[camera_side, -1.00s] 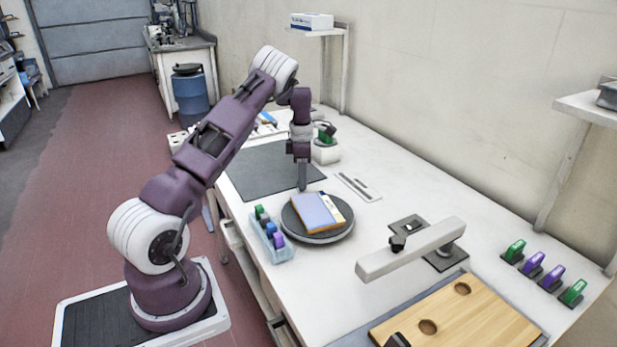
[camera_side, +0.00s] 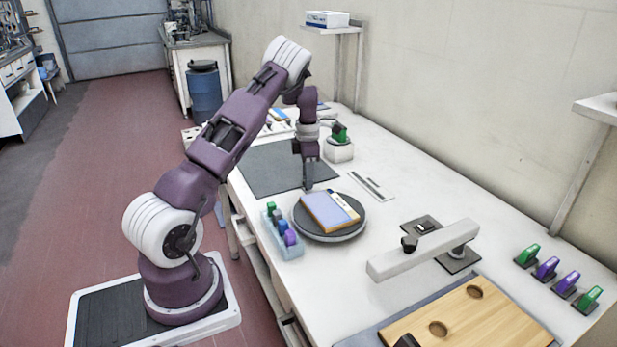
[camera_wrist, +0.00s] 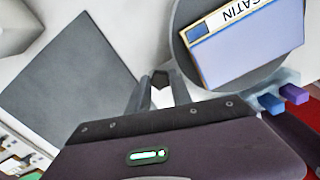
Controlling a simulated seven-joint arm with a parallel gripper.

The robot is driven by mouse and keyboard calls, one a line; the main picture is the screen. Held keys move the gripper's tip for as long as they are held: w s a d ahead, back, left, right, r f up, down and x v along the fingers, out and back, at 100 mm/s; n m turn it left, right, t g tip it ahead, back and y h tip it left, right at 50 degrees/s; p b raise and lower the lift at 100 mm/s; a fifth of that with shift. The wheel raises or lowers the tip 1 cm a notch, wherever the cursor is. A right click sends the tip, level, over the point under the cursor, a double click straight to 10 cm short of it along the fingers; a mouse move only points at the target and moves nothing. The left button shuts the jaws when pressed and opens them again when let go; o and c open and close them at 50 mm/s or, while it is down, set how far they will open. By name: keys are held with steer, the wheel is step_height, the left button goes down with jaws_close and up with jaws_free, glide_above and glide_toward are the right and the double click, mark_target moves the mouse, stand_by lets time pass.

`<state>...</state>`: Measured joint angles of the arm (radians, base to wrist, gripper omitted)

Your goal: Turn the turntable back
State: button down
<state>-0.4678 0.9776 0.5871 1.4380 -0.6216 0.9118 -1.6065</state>
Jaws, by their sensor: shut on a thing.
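The turntable (camera_side: 332,237) is a round dark grey disc on the white bench. A lavender block or box (camera_side: 323,210) with a white and yellow band lies on it; its label reads "SATIN" in the wrist view (camera_wrist: 245,50). My gripper (camera_side: 308,186) points down at the far left rim of the turntable. In the wrist view my fingers (camera_wrist: 160,88) are close together around a small dark knob (camera_wrist: 160,77) beside the disc's edge (camera_wrist: 182,25). How the knob joins the disc is hard to see.
A clear rack of coloured clips (camera_side: 283,235) stands close to the turntable's left. A pale beam on a post (camera_side: 425,250) and a wooden board (camera_side: 465,325) stand in front. A slotted plate (camera_side: 371,186) lies behind right.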

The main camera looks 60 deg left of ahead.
steer(key=shift+s, duration=0.15)
steer(key=c, duration=1.1)
jaws_free()
steer(key=shift+c, duration=0.2)
steer(key=shift+r, duration=0.1)
step_height(320, 180, up, 7)
steer(key=shift+f, duration=0.1)
